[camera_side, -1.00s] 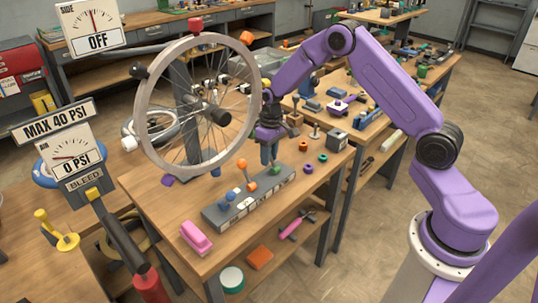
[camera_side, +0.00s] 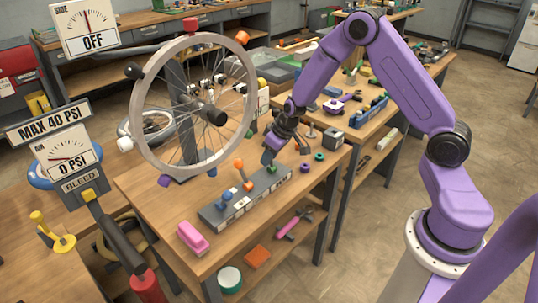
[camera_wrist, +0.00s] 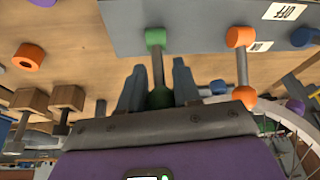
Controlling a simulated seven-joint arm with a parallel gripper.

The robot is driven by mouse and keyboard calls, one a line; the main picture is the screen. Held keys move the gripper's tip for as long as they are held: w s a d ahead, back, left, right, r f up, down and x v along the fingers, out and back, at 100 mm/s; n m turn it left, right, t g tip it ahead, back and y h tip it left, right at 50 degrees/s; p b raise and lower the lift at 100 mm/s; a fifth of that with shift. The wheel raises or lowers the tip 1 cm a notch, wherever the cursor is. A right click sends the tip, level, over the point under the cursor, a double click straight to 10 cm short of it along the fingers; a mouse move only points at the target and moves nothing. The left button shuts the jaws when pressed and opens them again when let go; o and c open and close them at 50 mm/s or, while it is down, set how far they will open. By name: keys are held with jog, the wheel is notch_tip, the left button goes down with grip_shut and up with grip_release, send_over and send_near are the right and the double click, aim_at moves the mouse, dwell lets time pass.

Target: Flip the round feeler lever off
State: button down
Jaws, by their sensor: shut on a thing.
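A grey lever block (camera_side: 222,213) lies on the wooden bench with a blue lever (camera_side: 226,197), an orange lever (camera_side: 243,174) and a green lever (camera_side: 272,167). The lever names are not readable, so I cannot tell which is the round feeler. My gripper (camera_side: 269,156) is tilted at the block's right end. In the wrist view my gripper (camera_wrist: 160,85) is shut on the green lever (camera_wrist: 158,70), whose rod and ball lie between the fingers. The orange lever (camera_wrist: 241,65) stands clear to the right. A label (camera_wrist: 287,11) reads OFF, upside down.
A spoked wheel (camera_side: 150,160) with coloured rim knobs stands left of my gripper. Dials (camera_side: 84,27) read OFF and 0 PSI. A pink object (camera_side: 192,237) sits before the block.

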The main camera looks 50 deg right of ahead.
jog(key=shift+a, duration=0.1)
dwell(0.3)
jog(key=c, duration=0.9)
grip_release()
jog(key=shift+s, duration=0.1)
jog(key=shift+r, duration=0.1)
jog(key=v, duration=1.7)
jog(key=shift+s+r, duration=0.1)
jog(key=shift+s, duration=0.05)
